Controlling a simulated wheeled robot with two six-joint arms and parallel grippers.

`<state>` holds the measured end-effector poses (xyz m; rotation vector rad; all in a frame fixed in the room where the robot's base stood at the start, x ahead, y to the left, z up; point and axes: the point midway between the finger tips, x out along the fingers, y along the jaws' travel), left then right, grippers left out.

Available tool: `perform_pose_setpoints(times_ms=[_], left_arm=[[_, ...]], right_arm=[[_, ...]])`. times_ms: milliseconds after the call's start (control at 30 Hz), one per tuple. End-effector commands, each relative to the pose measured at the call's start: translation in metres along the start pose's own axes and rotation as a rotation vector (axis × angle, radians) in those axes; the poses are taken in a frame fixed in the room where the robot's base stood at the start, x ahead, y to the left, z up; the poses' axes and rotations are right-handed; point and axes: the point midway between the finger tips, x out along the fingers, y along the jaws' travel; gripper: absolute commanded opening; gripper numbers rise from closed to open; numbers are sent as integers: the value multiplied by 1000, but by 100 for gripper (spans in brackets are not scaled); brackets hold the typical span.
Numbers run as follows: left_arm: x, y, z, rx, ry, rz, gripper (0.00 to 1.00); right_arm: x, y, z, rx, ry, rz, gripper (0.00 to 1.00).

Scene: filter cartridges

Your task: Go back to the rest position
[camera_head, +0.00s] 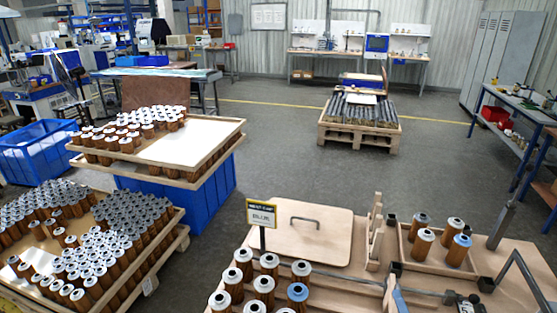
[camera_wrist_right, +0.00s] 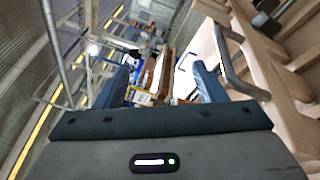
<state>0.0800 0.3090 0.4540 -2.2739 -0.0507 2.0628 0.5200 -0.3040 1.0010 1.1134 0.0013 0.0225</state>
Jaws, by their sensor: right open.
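My right gripper (camera_head: 396,293) shows partly at the bottom edge of the head view, over the wooden bench. In the right wrist view its two blue fingers (camera_wrist_right: 160,84) stand wide apart with nothing between them. My left gripper is in neither view. Filter cartridges (camera_head: 264,285) with brown bodies and pale caps stand in a group at the bench's front left. One there has a blue cap (camera_head: 298,292). More cartridges (camera_head: 424,240) stand in a wooden tray (camera_head: 478,268) at the right, one with a blue cap (camera_head: 460,250).
A wooden lid (camera_head: 297,245) with a metal handle lies on the bench, beside a small sign (camera_head: 261,213). Upright wooden pieces (camera_head: 375,232) and metal bars (camera_head: 525,270) rise from the bench. Pallets of cartridges (camera_head: 125,240) stand left.

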Motion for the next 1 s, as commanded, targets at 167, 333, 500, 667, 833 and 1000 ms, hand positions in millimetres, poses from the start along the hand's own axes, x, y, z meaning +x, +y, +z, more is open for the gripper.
perform_pose_setpoints(times_ms=[167, 333, 500, 667, 833, 1000], left_arm=[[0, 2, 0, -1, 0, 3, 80], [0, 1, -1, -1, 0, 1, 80], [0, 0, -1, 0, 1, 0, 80], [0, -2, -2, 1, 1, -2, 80], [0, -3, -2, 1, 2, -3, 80], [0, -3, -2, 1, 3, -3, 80]], right_arm=[[-41, -20, 16, 495, -177, -274, 64], [-96, -40, 8, 944, -351, -551, 64], [-148, -46, -13, 1248, -498, -784, 64], [-185, -42, -29, 1410, -600, -941, 64], [-218, -35, -43, 1523, -691, -1081, 64], [-249, -25, -54, 1603, -777, -1207, 64]])
